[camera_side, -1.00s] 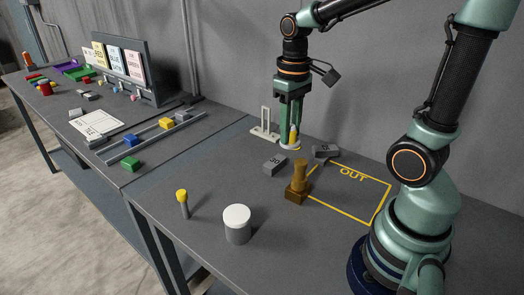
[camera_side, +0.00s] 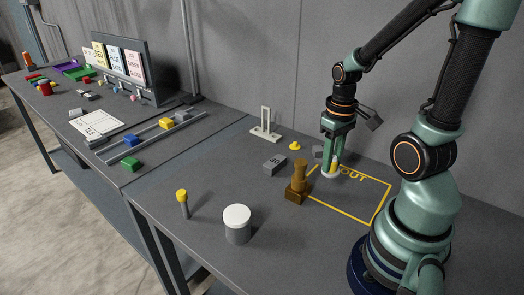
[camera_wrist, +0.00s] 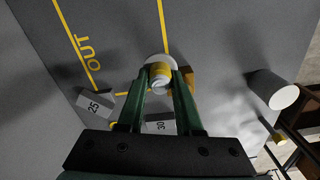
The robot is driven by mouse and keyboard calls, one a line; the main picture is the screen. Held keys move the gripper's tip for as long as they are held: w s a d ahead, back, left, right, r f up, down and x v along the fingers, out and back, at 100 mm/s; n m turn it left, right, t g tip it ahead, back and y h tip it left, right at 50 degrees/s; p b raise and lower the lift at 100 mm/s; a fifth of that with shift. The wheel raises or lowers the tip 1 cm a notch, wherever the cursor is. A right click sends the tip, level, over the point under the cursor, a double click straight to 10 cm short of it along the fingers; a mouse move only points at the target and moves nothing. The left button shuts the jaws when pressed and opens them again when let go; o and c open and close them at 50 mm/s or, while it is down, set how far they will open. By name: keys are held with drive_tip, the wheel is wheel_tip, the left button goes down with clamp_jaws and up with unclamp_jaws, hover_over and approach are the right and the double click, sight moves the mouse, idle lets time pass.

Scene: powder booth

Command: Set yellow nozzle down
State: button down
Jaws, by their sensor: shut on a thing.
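My gripper (camera_side: 332,160) is shut on the yellow nozzle (camera_side: 334,168), a small upright piece with a yellow body and a white round end. In the wrist view the nozzle (camera_wrist: 160,72) sits between the fingertips of my gripper (camera_wrist: 161,80). It is at the edge of the yellow outline marked OUT (camera_side: 388,197), near its back left corner in the side view. I cannot tell whether its white end touches the table. The fingers hide part of the nozzle.
Grey block 30 (camera_side: 274,164) and grey block 25 (camera_side: 318,152) lie close by. A brown stepped piece (camera_side: 298,184) stands just in front. The outline's inside looks clear.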

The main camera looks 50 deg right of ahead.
drive_tip(key=shift+f, duration=4.8)
drive_tip(key=shift+f, duration=0.1)
drive_tip(key=c, duration=0.6)
unclamp_jaws()
wheel_tip(320, 180, up, 12)
drive_tip(key=shift+r, duration=0.1)
drive_tip(key=w+a+r+t, duration=0.1)
drive_tip(key=a+r, duration=0.1)
drive_tip(key=w+a+r+n+t, duration=0.1)
drive_tip(key=w+a+r, duration=0.1)
drive_tip(key=w+a+r+t, duration=0.1)
drive_tip(key=w+a+r, duration=0.1)
drive_tip(key=shift+w+a+r+n+h, duration=0.2)
drive_tip(key=shift+a+r+n+h, duration=0.15)
drive_tip(key=shift+a+n+h, duration=0.05)
drive_tip(key=shift+o, duration=0.8)
drive_tip(key=w+a+r+n+t, duration=0.1)
drive_tip(key=a+r+t, duration=0.1)
drive_tip(key=a+r, duration=0.3)
drive_tip(key=shift+w+a+t+y, duration=0.2)
drive_tip(key=shift+a+t+y, duration=0.15)
drive_tip(key=shift+a, duration=0.2)
